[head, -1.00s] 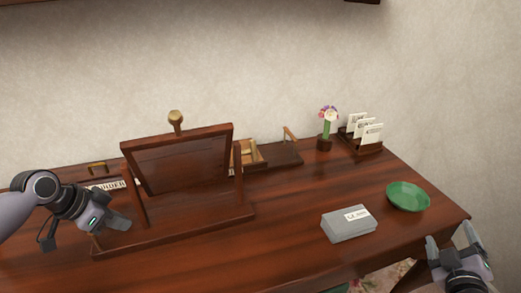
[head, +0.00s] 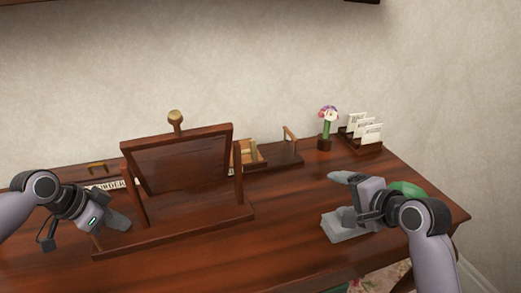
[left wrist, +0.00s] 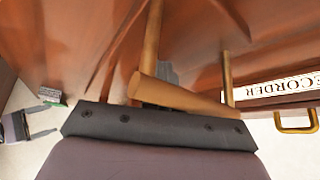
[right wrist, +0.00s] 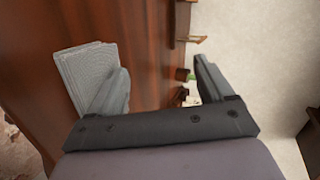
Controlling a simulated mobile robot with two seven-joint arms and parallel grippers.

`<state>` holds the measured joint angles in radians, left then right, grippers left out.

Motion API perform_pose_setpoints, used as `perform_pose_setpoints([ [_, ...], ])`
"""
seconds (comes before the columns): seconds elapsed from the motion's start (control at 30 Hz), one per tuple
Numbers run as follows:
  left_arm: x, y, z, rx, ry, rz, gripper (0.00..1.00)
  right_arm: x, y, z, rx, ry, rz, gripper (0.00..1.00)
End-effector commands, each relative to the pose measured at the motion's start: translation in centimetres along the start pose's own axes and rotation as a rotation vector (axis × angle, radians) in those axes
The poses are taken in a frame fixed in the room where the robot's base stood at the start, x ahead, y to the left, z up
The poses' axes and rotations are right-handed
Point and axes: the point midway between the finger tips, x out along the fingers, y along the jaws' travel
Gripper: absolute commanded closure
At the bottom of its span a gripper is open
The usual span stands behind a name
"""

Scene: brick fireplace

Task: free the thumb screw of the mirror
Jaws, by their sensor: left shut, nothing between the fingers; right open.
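The mirror (head: 180,163) stands on the desk in a dark wooden frame between two posts on a flat base (head: 180,231). It is tilted. I cannot make out its thumb screw in any view. My left gripper (head: 124,222) is at the mirror's left post, low over the base. In the left wrist view a wooden bar (left wrist: 190,96) crosses in front of its fingers, which are mostly hidden; it is shut and empty. My right gripper (head: 338,200) is open and empty, over the grey box, with its fingers pointing left, well to the right of the mirror.
The grey box (head: 338,228) is partly covered by my right gripper. A green bowl (head: 408,189) is mostly hidden behind it. A flower pot (head: 325,143), a card holder (head: 362,146) and a wooden tray (head: 284,155) stand behind. Desk between mirror and box is clear.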

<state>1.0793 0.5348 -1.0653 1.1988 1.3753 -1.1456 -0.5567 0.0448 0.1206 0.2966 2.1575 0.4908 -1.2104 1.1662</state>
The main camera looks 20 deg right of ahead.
Motion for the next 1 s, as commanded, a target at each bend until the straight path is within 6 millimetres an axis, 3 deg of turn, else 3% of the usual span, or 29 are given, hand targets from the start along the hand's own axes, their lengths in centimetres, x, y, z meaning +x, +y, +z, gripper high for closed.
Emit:
perform_pose_setpoints([
  [0.03,0.5,0.1,0.8,-0.006,-0.016,0.005,1.00,0.8,-1.1,0.4,0.012,-0.061,-0.012,0.19],
  [0.2,0.5,0.1,0.8,-0.006,-0.016,0.004,1.00,2.0,-4.7,2.2,0.050,-0.291,-0.053,0.19],
  [0.5,0.5,0.1,0.8,-0.006,-0.016,0.004,1.00,1.3,-10.5,4.0,0.071,-0.603,-0.137,0.19],
  [0.77,0.5,0.1,0.8,-0.006,-0.016,0.004,1.00,1.0,-12.1,4.8,0.072,-0.686,-0.165,0.19],
  [1.0,0.5,0.1,0.8,-0.006,-0.016,0.005,1.00,4.0,-12.8,7.3,0.073,-0.689,-0.165,0.19],
])
